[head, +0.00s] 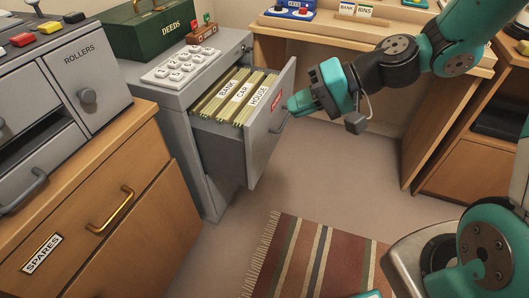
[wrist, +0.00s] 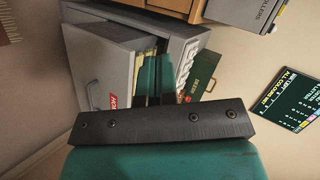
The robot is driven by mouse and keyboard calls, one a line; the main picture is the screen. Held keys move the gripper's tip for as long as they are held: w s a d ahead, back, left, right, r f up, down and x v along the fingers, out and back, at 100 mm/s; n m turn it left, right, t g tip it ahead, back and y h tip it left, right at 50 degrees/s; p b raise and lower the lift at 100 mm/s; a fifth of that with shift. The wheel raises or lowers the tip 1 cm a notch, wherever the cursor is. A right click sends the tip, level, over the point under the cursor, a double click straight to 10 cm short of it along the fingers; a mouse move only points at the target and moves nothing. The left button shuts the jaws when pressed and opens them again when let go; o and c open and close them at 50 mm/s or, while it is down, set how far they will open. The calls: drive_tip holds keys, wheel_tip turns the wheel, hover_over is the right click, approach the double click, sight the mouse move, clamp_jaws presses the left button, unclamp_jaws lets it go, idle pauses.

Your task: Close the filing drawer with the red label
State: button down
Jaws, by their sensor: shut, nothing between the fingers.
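The filing drawer (head: 262,139) stands pulled out of the grey cabinet (head: 183,150) in the head view. Its grey front carries a red label (head: 277,99) and a bar handle. Folders marked BANK, CAR and HOUSE (head: 236,98) stand inside it. My gripper (head: 292,106) is shut and empty, its tips close to the drawer front's right upper part; I cannot tell if they touch. In the wrist view the drawer front (wrist: 110,72) is at the left with its red label (wrist: 113,101), and my shut fingers (wrist: 157,75) point toward the drawer's edge.
A number keypad (head: 179,65) and a green DEEDS box (head: 150,32) sit on the cabinet. A wooden unit with a SPARES drawer (head: 85,225) stands at the left. A wooden desk (head: 385,100) is behind my arm. A striped rug (head: 315,255) lies on the open floor.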

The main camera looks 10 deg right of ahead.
drive_tip(key=w+d+f+m+t+b, duration=0.3)
drive_tip(key=d+f, duration=0.1)
drive_tip(key=f, duration=0.3)
drive_tip(key=w+d+f+m+t+b, duration=0.2)
drive_tip(key=w+d+f+m+b, duration=0.15)
drive_tip(key=f, duration=0.25)
drive_tip(key=b, duration=0.3)
approach(255, 124)
drive_tip(key=shift+y, duration=0.3)
drive_tip(key=x, duration=0.3)
drive_tip(key=f+x, duration=0.1)
drive_tip(key=x, duration=0.2)
drive_tip(key=shift+d, duration=0.15)
drive_tip(key=shift+w+a, duration=0.35)
drive_tip(key=shift+a, duration=0.15)
drive_tip(key=shift+r, duration=0.1)
